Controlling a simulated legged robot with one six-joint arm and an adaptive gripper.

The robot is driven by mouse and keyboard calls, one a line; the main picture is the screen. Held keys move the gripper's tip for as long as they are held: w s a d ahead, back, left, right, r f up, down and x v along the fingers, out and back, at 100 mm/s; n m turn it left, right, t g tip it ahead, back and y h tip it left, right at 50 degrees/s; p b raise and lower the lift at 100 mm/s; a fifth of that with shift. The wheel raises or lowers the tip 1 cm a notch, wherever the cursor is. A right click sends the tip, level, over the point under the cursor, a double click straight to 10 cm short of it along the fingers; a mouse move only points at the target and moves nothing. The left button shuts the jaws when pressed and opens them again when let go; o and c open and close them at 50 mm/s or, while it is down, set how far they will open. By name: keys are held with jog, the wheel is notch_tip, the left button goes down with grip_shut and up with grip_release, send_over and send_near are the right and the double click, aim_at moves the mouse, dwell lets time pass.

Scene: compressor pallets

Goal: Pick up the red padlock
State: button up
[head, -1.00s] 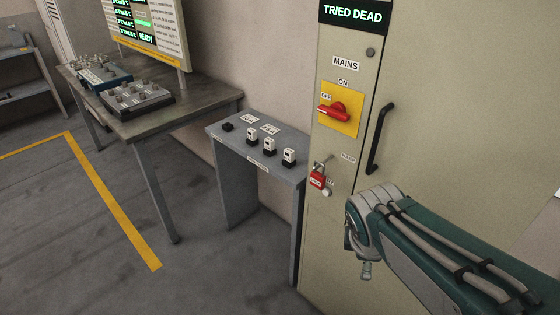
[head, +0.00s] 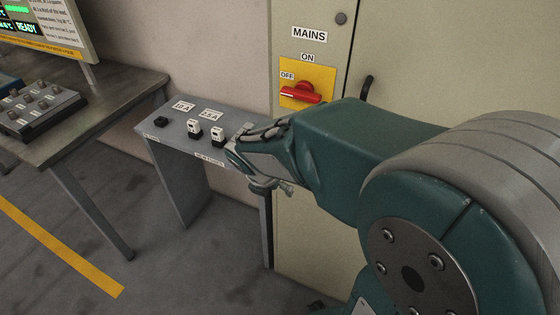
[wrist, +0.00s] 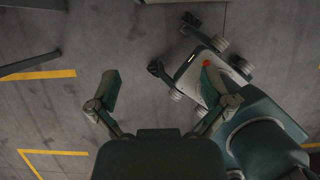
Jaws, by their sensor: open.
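The red padlock does not show in any current view. In the head view my arm covers the part of the beige cabinet (head: 430,60) below the red switch (head: 302,95), where the padlock hung earlier. My arm reaches leftward there, its end in front of the right end of the small grey bench (head: 165,138). In the wrist view my gripper (wrist: 159,74) is open, with its two fingers spread wide and nothing between them.
White-and-black blocks (head: 194,128) stand on the grey bench. A larger table (head: 95,115) with a control box (head: 40,112) is at the left. A black door handle (head: 366,88) is partly hidden by my arm.

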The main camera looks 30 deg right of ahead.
jog(key=w+d, duration=0.4)
jog(key=d, duration=0.1)
jog(key=w+d, duration=0.2)
jog(key=shift+d+f, duration=0.1)
jog(key=shift+d, duration=0.05)
jog(key=x, duration=0.3)
jog(key=shift+s+d, duration=0.1)
jog(key=shift+d, duration=0.05)
jog(key=shift+c, duration=1.3)
jog(key=shift+a, duration=0.25)
jog(key=c, duration=1)
